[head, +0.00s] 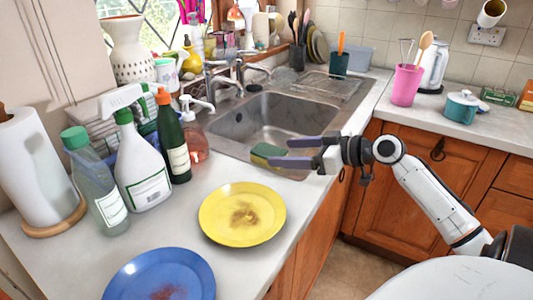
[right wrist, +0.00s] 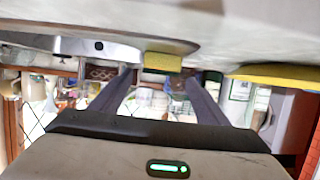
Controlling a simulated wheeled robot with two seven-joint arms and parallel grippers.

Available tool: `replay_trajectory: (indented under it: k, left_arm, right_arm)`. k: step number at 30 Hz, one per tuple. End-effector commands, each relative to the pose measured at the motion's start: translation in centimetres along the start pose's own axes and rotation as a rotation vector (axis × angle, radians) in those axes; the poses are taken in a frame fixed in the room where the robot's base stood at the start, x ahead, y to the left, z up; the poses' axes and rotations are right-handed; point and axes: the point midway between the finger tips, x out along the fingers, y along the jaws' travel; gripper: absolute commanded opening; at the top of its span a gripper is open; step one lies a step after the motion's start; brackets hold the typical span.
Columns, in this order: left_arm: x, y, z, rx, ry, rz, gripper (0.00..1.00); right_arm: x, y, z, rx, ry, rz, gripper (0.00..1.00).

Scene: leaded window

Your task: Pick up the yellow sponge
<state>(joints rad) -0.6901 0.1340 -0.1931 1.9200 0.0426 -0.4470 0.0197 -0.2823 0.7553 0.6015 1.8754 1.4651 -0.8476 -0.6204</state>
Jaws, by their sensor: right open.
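The yellow sponge (head: 266,150), with a green side, lies at the front edge of the sink (head: 262,118) in the head view. It also shows in the right wrist view (right wrist: 163,62), ahead of the fingers and roughly between their tips. My right gripper (head: 278,153) is open. Its two dark fingers point left at the sponge, their tips close to it; I cannot tell whether they touch it. The right gripper also shows in the right wrist view (right wrist: 160,75) with nothing held between the fingers. My left gripper is not in view.
A yellow plate (head: 243,228) with a brown stain lies on the counter in front of the sponge. A blue plate (head: 160,277) is nearer. A spray bottle (head: 142,170) and a green bottle (head: 172,140) stand to the left. The sink basin behind is open.

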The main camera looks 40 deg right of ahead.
Motion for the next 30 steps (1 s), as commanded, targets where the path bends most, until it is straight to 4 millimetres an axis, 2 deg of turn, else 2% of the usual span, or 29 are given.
replay_trajectory:
  k: [7, 15, 24, 26, 30]
  left_arm:
    - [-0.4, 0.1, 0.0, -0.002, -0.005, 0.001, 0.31]
    - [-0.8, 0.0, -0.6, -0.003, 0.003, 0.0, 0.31]
    - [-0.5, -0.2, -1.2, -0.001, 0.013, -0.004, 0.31]
    - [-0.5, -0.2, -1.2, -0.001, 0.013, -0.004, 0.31]
    - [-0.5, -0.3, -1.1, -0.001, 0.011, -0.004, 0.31]
  right_arm:
    - [2.0, 0.0, -0.4, -0.001, 0.001, 0.0, 0.69]
    - [5.7, 0.0, -0.6, 0.0, 0.002, 0.001, 0.69]
    - [6.2, -0.1, -0.4, -0.001, -0.001, 0.001, 0.69]
    - [6.2, -0.1, -0.4, -0.001, -0.001, 0.001, 0.6]
    - [6.2, -0.1, -0.4, -0.001, -0.001, 0.001, 0.37]
